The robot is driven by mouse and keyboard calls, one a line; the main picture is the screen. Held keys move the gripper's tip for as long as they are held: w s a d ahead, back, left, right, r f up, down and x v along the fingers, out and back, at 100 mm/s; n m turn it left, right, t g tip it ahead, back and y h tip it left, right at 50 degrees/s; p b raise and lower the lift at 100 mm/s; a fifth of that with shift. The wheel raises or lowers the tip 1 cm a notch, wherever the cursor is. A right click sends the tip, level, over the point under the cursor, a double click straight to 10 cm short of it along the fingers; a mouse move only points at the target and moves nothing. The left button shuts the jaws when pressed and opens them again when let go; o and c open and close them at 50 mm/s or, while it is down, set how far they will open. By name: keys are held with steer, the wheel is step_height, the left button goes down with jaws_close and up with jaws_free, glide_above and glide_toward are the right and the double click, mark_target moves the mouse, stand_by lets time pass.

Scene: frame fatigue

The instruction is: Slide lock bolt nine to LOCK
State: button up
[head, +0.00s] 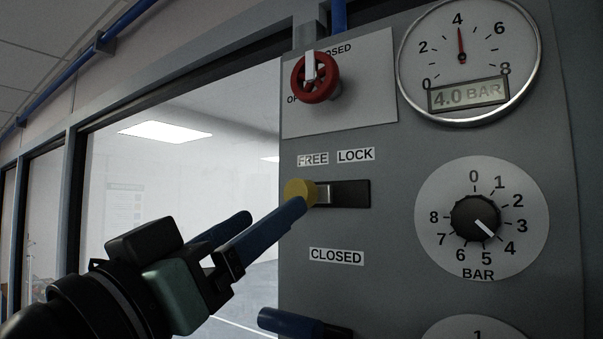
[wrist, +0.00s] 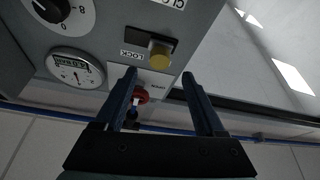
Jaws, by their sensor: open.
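The LOCK label (head: 356,155) is above the slot's right part. My gripper (head: 273,211) is open, with its blue fingers pointing up and right toward the panel. One fingertip overlaps the knob's lower edge in the head view; I cannot tell if it touches. In the wrist view the yellow knob (wrist: 160,55) shows just beyond the gap between the open fingers (wrist: 158,76). Nothing is held.
A red valve handle (head: 315,78) is above the slot. A gauge reading 4.0 BAR (head: 468,62) and a black dial (head: 476,218) are to the right. Below are a CLOSED label (head: 337,256) and a dark blue handle (head: 290,323). A window (head: 180,180) lies left.

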mark_target(300, 194)
steer(key=p+x, duration=0.3)
steer(key=x, duration=0.4)
steer(key=shift+s, duration=0.1)
steer(key=shift+w+d+r+p, duration=0.1)
steer(key=shift+w+d+p, duration=0.25)
steer(key=shift+w, duration=0.2)
steer(key=shift+c, duration=0.4)
jaws_close()
